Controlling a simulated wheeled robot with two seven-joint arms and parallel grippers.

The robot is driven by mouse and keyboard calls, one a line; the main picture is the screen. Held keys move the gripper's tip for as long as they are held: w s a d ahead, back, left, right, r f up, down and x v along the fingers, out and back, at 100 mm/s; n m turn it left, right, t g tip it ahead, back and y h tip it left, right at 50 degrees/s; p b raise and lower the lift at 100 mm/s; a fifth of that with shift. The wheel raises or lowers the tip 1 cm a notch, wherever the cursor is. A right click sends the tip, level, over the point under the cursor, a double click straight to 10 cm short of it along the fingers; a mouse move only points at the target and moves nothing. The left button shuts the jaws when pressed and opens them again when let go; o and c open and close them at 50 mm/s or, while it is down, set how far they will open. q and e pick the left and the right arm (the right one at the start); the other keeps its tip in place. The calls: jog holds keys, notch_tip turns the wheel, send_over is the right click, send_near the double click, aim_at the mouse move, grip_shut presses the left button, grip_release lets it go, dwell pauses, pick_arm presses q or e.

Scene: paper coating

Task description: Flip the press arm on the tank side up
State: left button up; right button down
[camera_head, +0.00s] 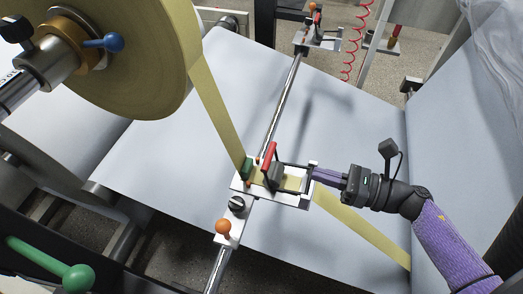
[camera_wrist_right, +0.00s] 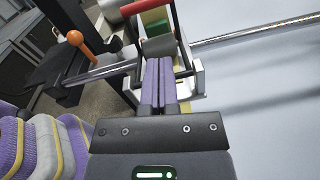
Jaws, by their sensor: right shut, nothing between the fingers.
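The tape unit (camera_head: 240,187) is a white bracket clamped on a metal rod, with a yellow tape strip running through it. Its press arm is a dark frame with a red handle (camera_head: 268,158) and a grey roller; the handle (camera_wrist_right: 139,8) and roller (camera_wrist_right: 158,47) also show at the top of the right wrist view. My right gripper (camera_head: 315,173) is shut and empty, its purple fingers at the right end of the unit. In the right wrist view the fingertips (camera_wrist_right: 158,64) lie just below the roller; I cannot tell whether they touch. My left gripper is not in view.
The metal rod (camera_head: 284,95) crosses a wide white sheet (camera_head: 340,130). A large yellow tape roll (camera_head: 130,60) hangs at upper left. An orange knob (camera_head: 223,226) sits on the rod nearer me. A second similar unit (camera_head: 318,40) is at the far end. A green-knobbed lever (camera_head: 78,278) is at lower left.

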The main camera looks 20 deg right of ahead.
aim_at(271, 172)
jog(key=w+a, duration=0.1)
jog(key=a, duration=0.1)
jog(key=w+a+n, duration=0.1)
jog(key=w+a, duration=0.1)
jog(key=a, duration=0.1)
jog(key=w+a+n+g+b, duration=0.1)
jog(key=a, duration=0.2)
jog(key=shift+w+r+y, duration=0.25)
jog(key=shift+w+y, duration=0.05)
jog(key=shift+y, duration=0.1)
jog(key=shift+w+a, duration=0.25)
jog(key=shift+a, duration=0.25)
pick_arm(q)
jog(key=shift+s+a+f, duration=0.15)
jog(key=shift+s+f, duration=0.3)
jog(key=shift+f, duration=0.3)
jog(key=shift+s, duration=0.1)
